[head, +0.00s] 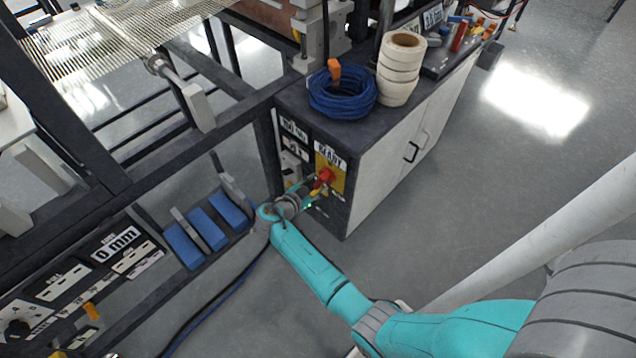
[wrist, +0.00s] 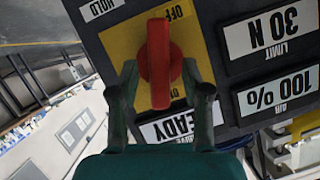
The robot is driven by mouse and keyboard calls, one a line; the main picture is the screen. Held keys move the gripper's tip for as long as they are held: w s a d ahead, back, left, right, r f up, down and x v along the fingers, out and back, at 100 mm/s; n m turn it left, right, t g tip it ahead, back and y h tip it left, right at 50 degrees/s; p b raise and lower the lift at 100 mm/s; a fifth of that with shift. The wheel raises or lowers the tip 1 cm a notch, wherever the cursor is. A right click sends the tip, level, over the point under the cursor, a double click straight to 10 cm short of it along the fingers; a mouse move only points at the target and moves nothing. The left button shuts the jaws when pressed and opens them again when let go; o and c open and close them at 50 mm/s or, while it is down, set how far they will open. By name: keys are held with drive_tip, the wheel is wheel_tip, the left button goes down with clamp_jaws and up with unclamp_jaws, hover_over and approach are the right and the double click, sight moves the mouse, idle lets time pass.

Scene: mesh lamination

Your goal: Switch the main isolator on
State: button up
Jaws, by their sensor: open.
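The main isolator is a red rotary knob (wrist: 160,62) on a yellow plate (wrist: 120,42). In the wrist view its bar stands upright in the picture, with an upside-down OFF mark beside its upper end. Small lettering near its lower end is partly hidden. My gripper (wrist: 160,75) is open, with one finger on each side of the knob; I cannot tell whether either finger touches it. In the head view the red knob (head: 326,175) is on the front of the dark cabinet, and my gripper (head: 312,190) reaches it from below.
A READY display (wrist: 168,126) is next to the yellow plate, with 30 N and 100 % displays (wrist: 275,95) beside it. Blue cable coil (head: 342,92) and white tape rolls (head: 400,68) sit on the cabinet top. A dark machine frame (head: 150,172) stands left; open floor lies right.

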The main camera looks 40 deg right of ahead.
drive_tip(key=shift+x, duration=0.8)
drive_tip(key=shift+c, duration=0.3)
drive_tip(key=shift+s, duration=0.1)
clamp_jaws()
drive_tip(key=shift+n+g, duration=1)
drive_tip(key=shift+n, duration=0.4)
drive_tip(key=shift+o, duration=0.3)
unclamp_jaws()
drive_tip(key=v, duration=1.2)
